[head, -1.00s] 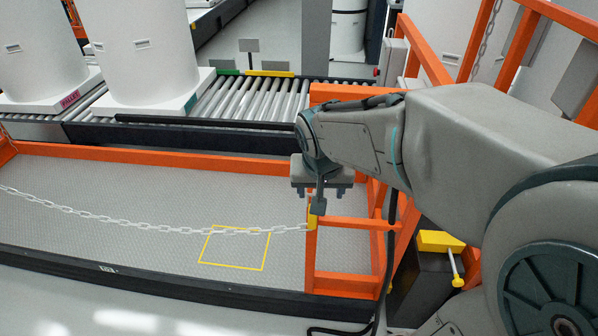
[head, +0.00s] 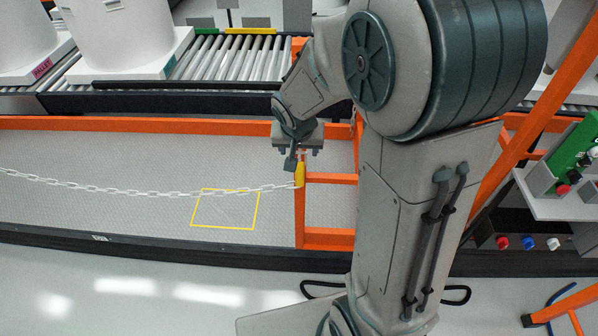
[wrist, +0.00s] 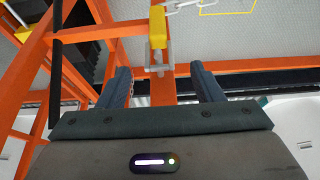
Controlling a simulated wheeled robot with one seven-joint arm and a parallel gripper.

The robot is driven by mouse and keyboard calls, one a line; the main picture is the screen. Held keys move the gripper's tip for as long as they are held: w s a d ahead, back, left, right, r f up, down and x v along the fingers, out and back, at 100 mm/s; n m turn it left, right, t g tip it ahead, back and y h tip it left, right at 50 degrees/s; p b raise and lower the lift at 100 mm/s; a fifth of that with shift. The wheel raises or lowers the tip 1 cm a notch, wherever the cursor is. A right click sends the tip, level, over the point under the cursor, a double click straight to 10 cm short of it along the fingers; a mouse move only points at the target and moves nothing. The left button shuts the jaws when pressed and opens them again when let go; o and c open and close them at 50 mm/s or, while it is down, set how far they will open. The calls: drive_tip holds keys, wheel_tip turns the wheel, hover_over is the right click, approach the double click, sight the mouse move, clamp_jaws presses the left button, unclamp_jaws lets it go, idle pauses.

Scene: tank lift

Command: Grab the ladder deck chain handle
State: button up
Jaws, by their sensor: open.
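The yellow chain handle (head: 299,174) is at the right end of the white chain (head: 120,188), at the top of an orange post (head: 300,225). In the wrist view the handle (wrist: 157,28) shows beyond the fingertips and roughly centred between them, with a pale metal loop at its near end. My gripper (head: 291,160) is just above and left of the handle in the head view. In the wrist view its two dark fingers (wrist: 160,76) are spread apart with nothing held between them. Part of the handle is close behind a finger in the head view.
Orange rails (head: 330,179) run right from the post. A yellow square outline (head: 225,228) marks the grey deck. A roller conveyor (head: 235,62) with white tanks (head: 120,30) stands behind. A control panel (head: 570,165) is at the right.

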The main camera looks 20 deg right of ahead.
sight(300, 152)
drive_tip(key=shift+w+x, duration=0.15)
drive_tip(key=shift+x, duration=1.05)
drive_tip(key=shift+w+x, duration=0.15)
drive_tip(key=shift+x, duration=1.05)
drive_tip(key=shift+d+r, duration=0.15)
clamp_jaws()
